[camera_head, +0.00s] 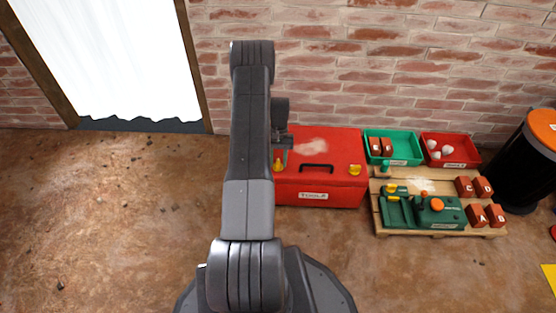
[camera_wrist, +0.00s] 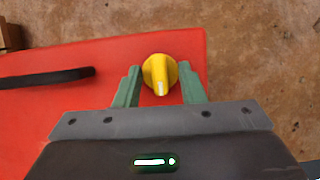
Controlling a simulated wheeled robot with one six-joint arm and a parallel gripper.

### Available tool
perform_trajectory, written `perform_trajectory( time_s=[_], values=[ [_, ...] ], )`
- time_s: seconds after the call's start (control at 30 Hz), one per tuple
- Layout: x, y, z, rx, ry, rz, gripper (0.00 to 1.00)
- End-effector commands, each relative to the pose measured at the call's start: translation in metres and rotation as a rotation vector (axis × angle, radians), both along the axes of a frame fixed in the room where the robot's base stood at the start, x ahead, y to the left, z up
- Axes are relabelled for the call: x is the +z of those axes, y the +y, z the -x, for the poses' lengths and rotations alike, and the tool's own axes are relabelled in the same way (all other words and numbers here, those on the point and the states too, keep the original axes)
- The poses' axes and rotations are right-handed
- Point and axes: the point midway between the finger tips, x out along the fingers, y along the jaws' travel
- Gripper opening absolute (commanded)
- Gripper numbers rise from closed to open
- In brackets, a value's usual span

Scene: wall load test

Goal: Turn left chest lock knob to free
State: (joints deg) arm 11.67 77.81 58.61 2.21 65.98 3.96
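The red chest (camera_head: 335,182) stands against the brick wall, with a black handle (camera_head: 316,167) on its lid and a label on its front. Its left lock knob (camera_head: 278,166) is yellow and partly hidden by my arm. In the wrist view this knob (camera_wrist: 159,76) sits near the red chest's edge, its white mark pointing down toward the gripper body. My gripper (camera_wrist: 159,84) is open, with one green finger on each side of the knob and a small gap visible at both sides. The right lock knob (camera_head: 355,169) is also yellow.
To the right are a green bin (camera_head: 393,160), a red bin (camera_head: 450,165), and a wooden pallet (camera_head: 440,235) with a green device and brown blocks. A black barrel (camera_head: 520,170) stands at far right. The floor at left is clear.

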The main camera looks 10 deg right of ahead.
Motion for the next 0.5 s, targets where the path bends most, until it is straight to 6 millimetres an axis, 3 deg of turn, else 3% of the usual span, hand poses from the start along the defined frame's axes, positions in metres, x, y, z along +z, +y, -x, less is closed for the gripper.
perform_trajectory(
  time_s=[0.17,0.5],
  values=[
    [0.011,-0.001,-0.004,0.0,-0.002,0.001,0.36],
    [0.08,-0.009,-0.031,0.0,-0.004,0.001,0.36]
  ],
)
